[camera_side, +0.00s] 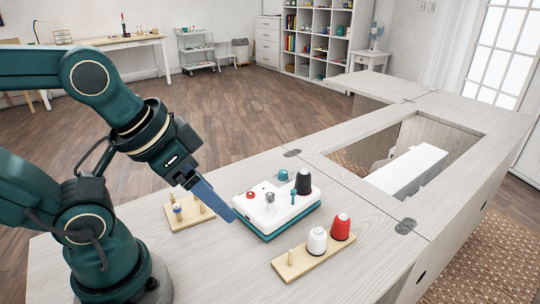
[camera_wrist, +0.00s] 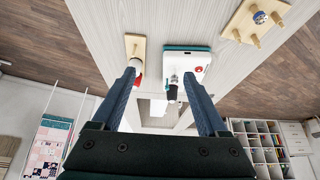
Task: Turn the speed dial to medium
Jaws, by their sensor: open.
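A white box with a teal base (camera_side: 275,213) stands on the cabinet top. It carries a red knob (camera_side: 251,195), a silver part (camera_side: 269,198), a teal part (camera_side: 283,175), a teal post and a black spool (camera_side: 303,182). I cannot tell which part is the speed dial, nor read any marks. My gripper (camera_side: 232,216) is open with nothing seen in it, its blue fingers slanting down near the box's left side. In the wrist view the box (camera_wrist: 202,57) shows beyond the fingers of my gripper (camera_wrist: 162,74), partly hidden by the right finger; the red knob (camera_wrist: 199,69) shows there.
A wooden rack with a white spool (camera_side: 317,241) and a red spool (camera_side: 340,227) stands right of the box. A wooden peg board (camera_side: 186,215) stands left, close to my arm. Behind, the cabinet opening holds a white block (camera_side: 408,171).

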